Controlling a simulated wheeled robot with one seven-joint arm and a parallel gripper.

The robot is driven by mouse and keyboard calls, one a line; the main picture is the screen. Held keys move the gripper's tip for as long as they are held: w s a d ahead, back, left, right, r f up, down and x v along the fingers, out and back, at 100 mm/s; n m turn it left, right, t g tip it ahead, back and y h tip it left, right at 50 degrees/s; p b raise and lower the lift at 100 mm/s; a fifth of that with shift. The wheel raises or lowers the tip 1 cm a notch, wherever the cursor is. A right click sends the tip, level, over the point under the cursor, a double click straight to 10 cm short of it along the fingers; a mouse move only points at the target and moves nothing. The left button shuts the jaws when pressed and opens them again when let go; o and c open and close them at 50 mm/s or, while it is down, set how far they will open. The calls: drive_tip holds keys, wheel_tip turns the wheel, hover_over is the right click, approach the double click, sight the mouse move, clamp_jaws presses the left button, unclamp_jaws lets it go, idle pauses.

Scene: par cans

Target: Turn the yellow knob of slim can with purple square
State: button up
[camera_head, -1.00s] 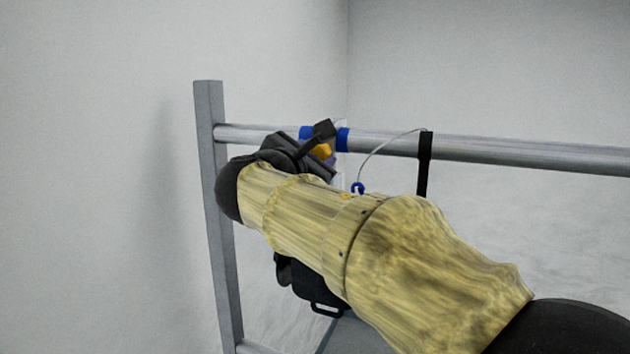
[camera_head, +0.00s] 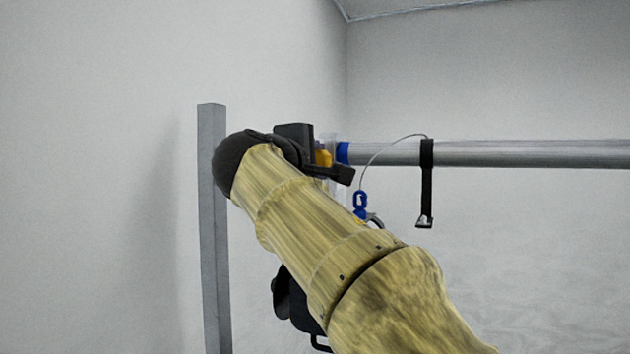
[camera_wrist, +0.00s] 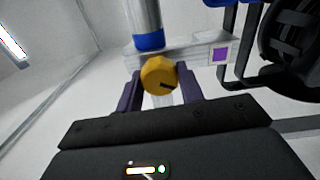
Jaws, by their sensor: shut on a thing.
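The knob (camera_head: 323,158) also shows as a small yellow patch in the head view, beside my gripper (camera_head: 325,157). A purple square (camera_wrist: 220,54) sits on the pale clamp bar just right of the knob. The can (camera_head: 297,312) shows partly as a black body below my arm, which hides most of it.
A grey horizontal pipe (camera_head: 490,153) with a blue band runs right from the clamp. A black strap (camera_head: 426,180) and a safety cable (camera_head: 376,154) hang from it. A grey upright post (camera_head: 212,260) stands at the left, near the wall.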

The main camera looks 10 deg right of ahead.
drive_tip(key=m+b, duration=0.1)
drive_tip(key=m, duration=0.1)
drive_tip(key=m+b, duration=0.1)
drive_tip(key=shift+f+m, duration=0.2)
drive_tip(key=shift+m, duration=0.2)
drive_tip(key=m+b, duration=0.2)
drive_tip(key=m, duration=0.1)
drive_tip(key=shift+m, duration=0.3)
drive_tip(key=m+b, duration=0.1)
drive_tip(key=m, duration=0.2)
drive_tip(key=shift+m+b, duration=0.35)
drive_tip(key=shift+m, duration=0.05)
drive_tip(key=m+b, duration=0.1)
drive_tip(key=m, duration=0.2)
drive_tip(key=shift+r+m, duration=0.1)
drive_tip(key=shift+m, duration=0.2)
drive_tip(key=m, duration=0.6)
drive_tip(key=shift+b, duration=0.35)
drive_tip(key=m, duration=0.6)
drive_tip(key=shift+d+h, duration=0.1)
drive_tip(key=shift+h, duration=0.2)
drive_tip(key=shift+m, duration=0.3)
